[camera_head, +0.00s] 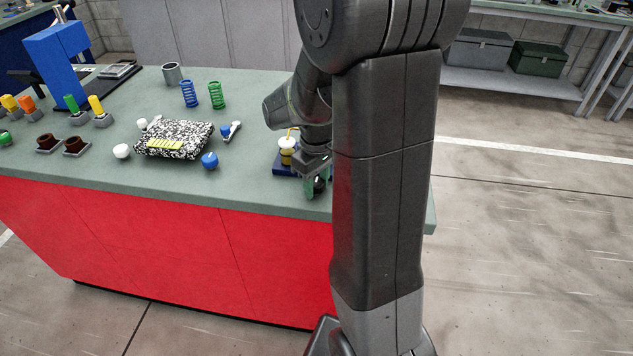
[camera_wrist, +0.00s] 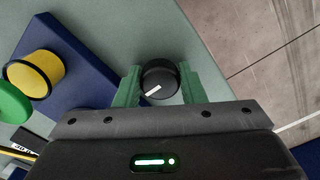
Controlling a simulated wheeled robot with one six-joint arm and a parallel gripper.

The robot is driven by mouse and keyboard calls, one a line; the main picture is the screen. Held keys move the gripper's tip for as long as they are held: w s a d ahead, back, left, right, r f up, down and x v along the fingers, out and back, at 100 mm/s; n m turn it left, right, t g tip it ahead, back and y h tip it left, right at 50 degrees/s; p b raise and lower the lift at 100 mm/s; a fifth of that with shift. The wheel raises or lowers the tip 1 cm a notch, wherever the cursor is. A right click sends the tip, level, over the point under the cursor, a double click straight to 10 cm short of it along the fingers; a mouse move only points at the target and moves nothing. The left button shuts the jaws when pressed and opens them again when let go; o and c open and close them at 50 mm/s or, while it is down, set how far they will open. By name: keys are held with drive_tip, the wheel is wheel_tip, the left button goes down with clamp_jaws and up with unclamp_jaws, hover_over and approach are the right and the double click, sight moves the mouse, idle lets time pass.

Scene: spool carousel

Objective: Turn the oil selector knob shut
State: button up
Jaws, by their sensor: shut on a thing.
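The selector knob (camera_wrist: 157,75) is a round black knob with a white pointer mark, seen in the wrist view. The mark slants from lower left to upper right. My gripper (camera_wrist: 158,86) has its green fingers on either side of the knob and is shut on it. In the head view my gripper (camera_head: 315,186) is low over the bench's front edge, partly hidden by my arm. The knob shows there only as a dark patch (camera_head: 320,186). No lettering by the knob is readable.
A blue base (camera_wrist: 76,60) with a yellow cylinder (camera_wrist: 38,72) and a green disc (camera_wrist: 11,103) stands left of the knob. On the bench (camera_head: 258,190) are a speckled black-and-white block (camera_head: 178,133), a blue ball (camera_head: 210,160) and several coloured holders. The bench edge is close by.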

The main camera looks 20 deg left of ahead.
sight(317, 182)
drive_tip(key=o, duration=1)
drive_tip(key=shift+c, duration=0.2)
wheel_tip(317, 182, up, 14)
drive_tip(key=shift+p, duration=0.3)
drive_tip(key=shift+f, duration=0.15)
wheel_tip(317, 182, down, 14)
drive_tip(key=shift+r+b, duration=0.1)
drive_tip(key=shift+b, duration=0.2)
drive_tip(key=shift+r, duration=0.1)
